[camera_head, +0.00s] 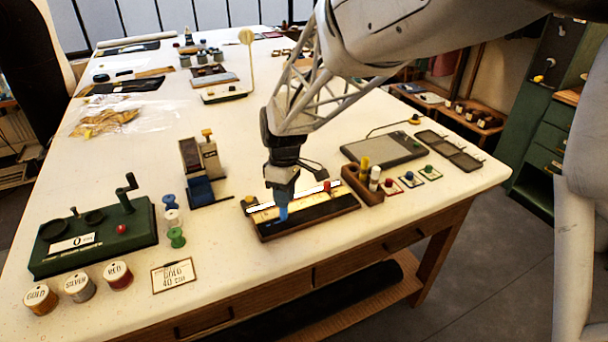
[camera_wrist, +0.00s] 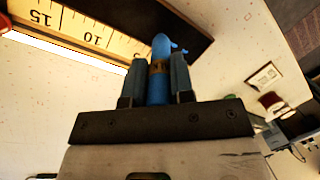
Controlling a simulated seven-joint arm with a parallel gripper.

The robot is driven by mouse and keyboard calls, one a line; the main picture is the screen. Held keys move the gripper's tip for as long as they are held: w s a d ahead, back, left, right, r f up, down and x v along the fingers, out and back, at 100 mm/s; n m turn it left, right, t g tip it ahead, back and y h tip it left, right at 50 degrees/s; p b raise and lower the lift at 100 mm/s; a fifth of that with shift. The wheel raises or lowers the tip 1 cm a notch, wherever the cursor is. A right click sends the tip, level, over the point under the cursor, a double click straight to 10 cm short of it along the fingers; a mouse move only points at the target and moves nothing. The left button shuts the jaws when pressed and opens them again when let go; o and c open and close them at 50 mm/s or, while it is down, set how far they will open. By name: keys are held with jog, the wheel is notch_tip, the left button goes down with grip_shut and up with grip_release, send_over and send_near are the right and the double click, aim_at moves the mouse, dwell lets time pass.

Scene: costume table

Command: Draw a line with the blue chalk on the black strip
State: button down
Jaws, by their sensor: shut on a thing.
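My gripper (camera_head: 281,196) is shut on the blue chalk (camera_head: 283,213), which points down at the left part of the wooden board. In the wrist view the blue chalk (camera_wrist: 159,85) stands between the two fingers, with a brown band around it. The black strip (camera_head: 318,211) runs along the front of the board, beside a pale ruler. The strip also shows in the wrist view (camera_wrist: 150,18). A small blue shape sits beside the chalk tip there; I cannot tell if it is a mark. Whether the tip touches the strip is unclear.
A brown rack (camera_head: 352,183) with a yellow and a white stick stands right of the board. A red knob (camera_head: 327,186) sits on the board. Spools (camera_head: 174,217) and a green winder (camera_head: 92,239) are left. The table's front edge lies close in front of the board.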

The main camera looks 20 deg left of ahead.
jog(key=shift+w+d, duration=0.4)
jog(key=shift+d, duration=0.1)
jog(key=shift+w+d, duration=0.4)
jog(key=shift+w, duration=0.05)
dwell(0.5)
jog(key=shift+w+d, duration=0.25)
jog(key=shift+w+d+r, duration=0.1)
jog(key=shift+w+d, duration=0.05)
jog(key=shift+w+d, duration=0.3)
dwell(0.5)
jog(key=shift+w+d, duration=0.2)
jog(key=shift+d, duration=0.05)
jog(key=shift+w+d, duration=0.45)
jog(key=shift+d, duration=0.05)
dwell(0.5)
jog(key=shift+w+d, duration=0.25)
jog(key=shift+w+d, duration=0.4)
jog(key=shift+w, duration=0.05)
dwell(0.6)
